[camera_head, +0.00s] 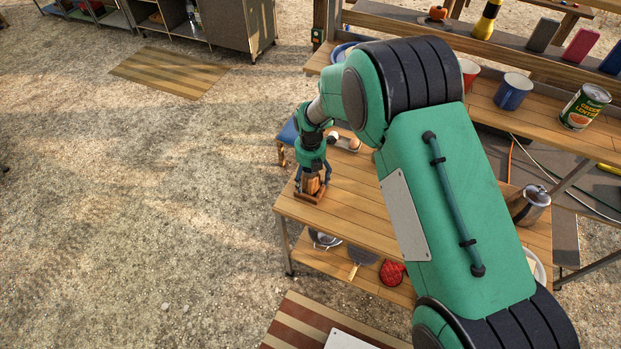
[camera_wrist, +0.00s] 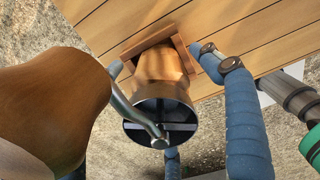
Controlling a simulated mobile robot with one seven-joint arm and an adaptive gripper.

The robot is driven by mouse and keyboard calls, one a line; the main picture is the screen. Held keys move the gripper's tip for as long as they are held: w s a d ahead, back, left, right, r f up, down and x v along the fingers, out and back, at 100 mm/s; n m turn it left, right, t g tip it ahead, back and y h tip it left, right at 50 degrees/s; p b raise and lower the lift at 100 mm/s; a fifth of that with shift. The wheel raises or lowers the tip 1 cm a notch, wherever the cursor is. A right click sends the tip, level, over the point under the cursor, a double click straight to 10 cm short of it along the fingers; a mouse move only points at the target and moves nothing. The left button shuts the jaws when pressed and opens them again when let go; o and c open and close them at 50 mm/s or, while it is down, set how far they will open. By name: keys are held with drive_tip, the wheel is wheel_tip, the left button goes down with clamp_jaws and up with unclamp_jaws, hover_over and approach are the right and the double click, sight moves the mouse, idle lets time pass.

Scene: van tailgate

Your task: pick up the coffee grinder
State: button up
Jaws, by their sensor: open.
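The coffee grinder (camera_head: 312,185) stands upright near the left corner of the wooden table in the head view. In the wrist view its copper-coloured body (camera_wrist: 163,80) rises from a square wooden base. A bent metal crank (camera_wrist: 138,112) crosses its dark open top, and a large brown wooden knob (camera_wrist: 50,105) looms close to the camera at left. My gripper (camera_head: 312,178) points down over the grinder, with blue fingers around its body. In the wrist view the fingers are spread to either side of it; whether any touches is unclear.
The table (camera_head: 345,205) is bare in front of my arm. A small tray with eggs (camera_head: 346,143) sits behind the gripper. A metal pitcher (camera_head: 531,205) stands at right. A blue mug (camera_head: 513,92) and a green can (camera_head: 585,107) stand on the back counter.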

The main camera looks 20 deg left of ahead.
sight(310, 171)
drive_tip(key=shift+r, duration=0.1)
drive_tip(key=c, duration=1.8)
drive_tip(key=shift+r, duration=0.15)
drive_tip(key=shift+a+r, duration=0.15)
drive_tip(key=shift+r, duration=0.4)
wheel_tip(310, 171, up, 2)
drive_tip(key=shift+r, duration=0.15)
drive_tip(key=s+d, duration=0.3)
drive_tip(key=s, duration=0.1)
drive_tip(key=s+d+p, duration=0.1)
drive_tip(key=s+d, duration=0.3)
drive_tip(key=s+d+r, duration=0.1)
drive_tip(key=s+d, duration=0.2)
drive_tip(key=s, duration=0.1)
drive_tip(key=shift+s+d+r, duration=0.1)
drive_tip(key=shift+s+d, duration=0.05)
drive_tip(key=shift+d, duration=0.15)
